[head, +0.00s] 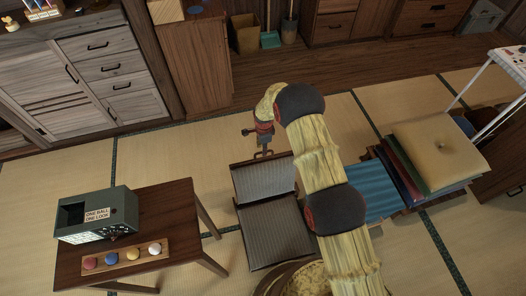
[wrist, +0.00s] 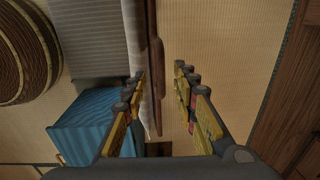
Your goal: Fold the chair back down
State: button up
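The chair is low, with a grey ribbed seat (head: 277,236) and a grey ribbed back (head: 262,180) in a dark wooden frame, at the middle of the head view. The back appears raised from the seat. In the wrist view the back's top edge (wrist: 154,45) is seen nearly edge-on, with a dark wooden handle-like bar along it. My gripper (head: 262,138) is just beyond that top edge. In the wrist view my gripper (wrist: 160,76) is open, with the edge and bar between its fingers, nearer the left ones. Contact cannot be told.
A blue ribbed item (head: 370,190) and stacked cushions (head: 440,150) lie to the right. A small wooden table (head: 180,213) with a grey box and coloured balls stands left. A round woven basket (wrist: 25,55) is near the seat. Tatami beyond the back is clear.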

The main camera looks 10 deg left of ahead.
jog(key=shift+w+f, duration=0.1)
jog(key=shift+f, duration=1.05)
jog(key=shift+c, duration=1)
grip_shut()
